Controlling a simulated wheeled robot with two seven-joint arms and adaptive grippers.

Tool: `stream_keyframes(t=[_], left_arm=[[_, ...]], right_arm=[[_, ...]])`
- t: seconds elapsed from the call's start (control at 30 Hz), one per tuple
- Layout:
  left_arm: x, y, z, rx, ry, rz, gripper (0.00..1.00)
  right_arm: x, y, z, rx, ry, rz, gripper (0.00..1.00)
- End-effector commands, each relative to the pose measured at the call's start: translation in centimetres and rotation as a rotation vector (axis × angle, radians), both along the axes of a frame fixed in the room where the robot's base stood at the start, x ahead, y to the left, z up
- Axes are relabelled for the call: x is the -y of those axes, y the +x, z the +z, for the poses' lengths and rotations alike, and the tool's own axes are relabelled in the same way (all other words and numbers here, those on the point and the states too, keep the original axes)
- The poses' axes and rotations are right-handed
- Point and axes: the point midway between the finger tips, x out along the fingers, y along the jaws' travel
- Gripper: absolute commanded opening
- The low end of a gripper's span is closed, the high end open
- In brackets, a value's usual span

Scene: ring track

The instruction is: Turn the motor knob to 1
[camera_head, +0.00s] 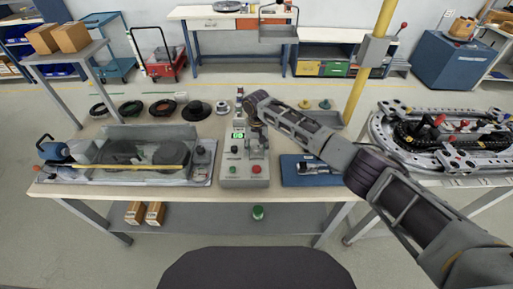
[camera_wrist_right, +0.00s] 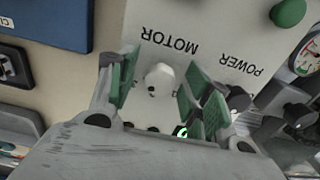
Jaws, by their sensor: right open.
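The grey control box (camera_head: 244,178) stands upright at the middle of the workbench, with a lit green display (camera_head: 238,135). In the right wrist view its panel (camera_wrist_right: 205,55) appears upside down, with MOTOR and POWER labels. The white motor knob (camera_wrist_right: 158,77) lies between the two green-padded fingers of my right gripper (camera_wrist_right: 155,88). The fingers are spread, with a visible gap on each side of the knob. In the head view my right gripper (camera_head: 254,140) reaches down in front of the box and hides the knob. The knob's setting cannot be read. My left gripper is out of view.
A black power knob (camera_wrist_right: 238,98) sits close beside one finger. The box's front has a green button (camera_head: 233,170) and a red button (camera_head: 256,169). A machine with a clear cover (camera_head: 130,150) stands left, and a blue board (camera_head: 300,178) lies right.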

Motion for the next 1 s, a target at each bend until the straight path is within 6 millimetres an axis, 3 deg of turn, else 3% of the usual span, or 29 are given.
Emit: stream_keyframes(t=[0.23,0.6,1.0], left_arm=[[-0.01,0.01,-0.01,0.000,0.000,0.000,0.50],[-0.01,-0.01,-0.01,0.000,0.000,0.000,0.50],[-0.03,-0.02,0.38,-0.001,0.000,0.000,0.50]], right_arm=[[-0.01,-0.02,-0.03,-0.001,0.000,0.000,0.48],[0.00,-0.01,-0.01,-0.001,0.000,0.000,0.02],[-0.02,-0.05,0.03,-0.002,0.002,0.040,0.02]])
